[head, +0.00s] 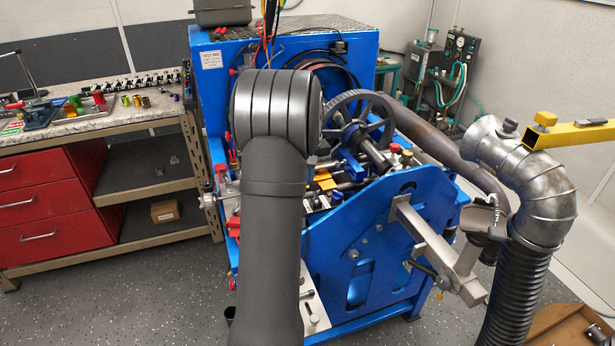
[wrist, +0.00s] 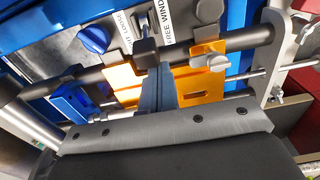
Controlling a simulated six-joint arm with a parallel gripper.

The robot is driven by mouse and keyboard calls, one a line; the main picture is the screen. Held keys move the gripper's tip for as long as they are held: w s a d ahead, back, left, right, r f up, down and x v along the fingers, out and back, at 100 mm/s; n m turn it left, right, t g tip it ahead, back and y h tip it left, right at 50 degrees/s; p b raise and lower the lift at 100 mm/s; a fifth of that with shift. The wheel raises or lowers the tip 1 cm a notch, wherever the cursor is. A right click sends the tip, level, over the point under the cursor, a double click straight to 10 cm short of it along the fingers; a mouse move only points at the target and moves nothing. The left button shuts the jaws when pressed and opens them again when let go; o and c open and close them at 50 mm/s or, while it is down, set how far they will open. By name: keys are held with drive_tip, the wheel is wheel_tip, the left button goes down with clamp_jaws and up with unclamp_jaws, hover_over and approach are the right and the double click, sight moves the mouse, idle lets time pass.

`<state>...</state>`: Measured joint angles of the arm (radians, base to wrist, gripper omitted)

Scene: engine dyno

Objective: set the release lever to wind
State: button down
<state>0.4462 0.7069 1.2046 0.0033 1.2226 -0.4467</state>
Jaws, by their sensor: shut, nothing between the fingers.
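My gripper (wrist: 151,72) is shut and empty. Its fingertips are close to the knob, on its near side; I cannot tell whether they touch. A yellow-orange slotted plate (wrist: 195,92) lies behind the fingers. In the head view my arm hides the gripper and the lever.
A dark bar (wrist: 240,40) crosses the wrist view, with a blue knob (wrist: 94,40) and a grey clamp (wrist: 212,60) nearby. In the head view, the blue dyno frame (head: 370,260) carries a large toothed wheel (head: 385,125). A metal exhaust duct (head: 535,190) stands at right.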

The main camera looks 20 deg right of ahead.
sight(318, 189)
drive_tip(key=s+t, duration=0.1)
drive_tip(key=s+r+t, duration=0.1)
drive_tip(key=t, duration=0.1)
drive_tip(key=s+t, duration=0.3)
drive_tip(key=t, duration=0.1)
drive_tip(key=shift+r, duration=0.1)
drive_tip(key=shift+s+f, duration=0.25)
drive_tip(key=shift+s, duration=0.8)
drive_tip(key=shift+s+f, duration=0.1)
drive_tip(key=shift+s, duration=0.1)
drive_tip(key=shift+s+f, duration=0.2)
drive_tip(key=shift+f, duration=0.05)
drive_tip(key=s+r, duration=0.6)
drive_tip(key=s, duration=0.1)
drive_tip(key=shift+s+r, duration=0.25)
drive_tip(key=shift+w, duration=0.1)
